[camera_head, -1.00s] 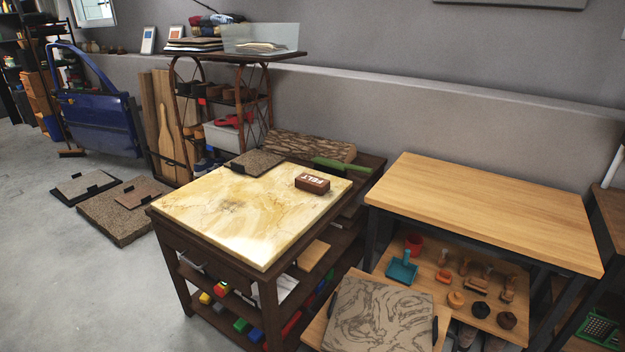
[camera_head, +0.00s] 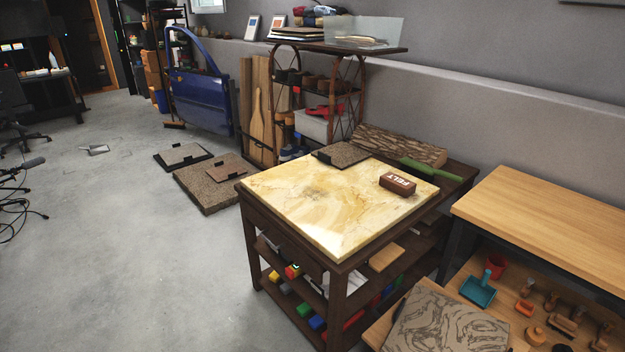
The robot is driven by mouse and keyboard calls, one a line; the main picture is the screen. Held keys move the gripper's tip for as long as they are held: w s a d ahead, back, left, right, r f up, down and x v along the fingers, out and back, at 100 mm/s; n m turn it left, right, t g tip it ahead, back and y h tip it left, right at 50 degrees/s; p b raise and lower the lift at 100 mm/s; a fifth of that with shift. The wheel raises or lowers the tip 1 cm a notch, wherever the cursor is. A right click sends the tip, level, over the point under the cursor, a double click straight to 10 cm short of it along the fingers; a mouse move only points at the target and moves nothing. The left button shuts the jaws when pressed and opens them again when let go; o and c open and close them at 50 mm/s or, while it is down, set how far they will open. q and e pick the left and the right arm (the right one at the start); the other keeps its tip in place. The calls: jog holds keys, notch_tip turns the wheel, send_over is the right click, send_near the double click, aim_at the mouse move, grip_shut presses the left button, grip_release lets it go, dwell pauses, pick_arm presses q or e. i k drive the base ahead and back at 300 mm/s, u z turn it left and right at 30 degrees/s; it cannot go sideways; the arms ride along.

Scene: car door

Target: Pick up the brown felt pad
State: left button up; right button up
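The brown felt pad (camera_head: 397,184) is a small brown block with white "FELT" lettering on its top. It lies near the right back part of a cream marble slab (camera_head: 310,222) on a dark wooden shelved table (camera_head: 338,305). Nothing touches or covers it. Neither of my grippers shows in the head view.
A green-handled tool (camera_head: 428,168) and a bark-textured board (camera_head: 400,146) lie behind the slab, with a dark grey tile (camera_head: 340,154) at its back left. A wooden workbench (camera_head: 555,225) stands to the right. The floor (camera_head: 130,265) at left is open, with black cables (camera_head: 15,205).

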aim_at(401, 186)
jog(key=u, duration=0.75)
jog(key=i, duration=1.55)
jog(key=z, duration=2.25)
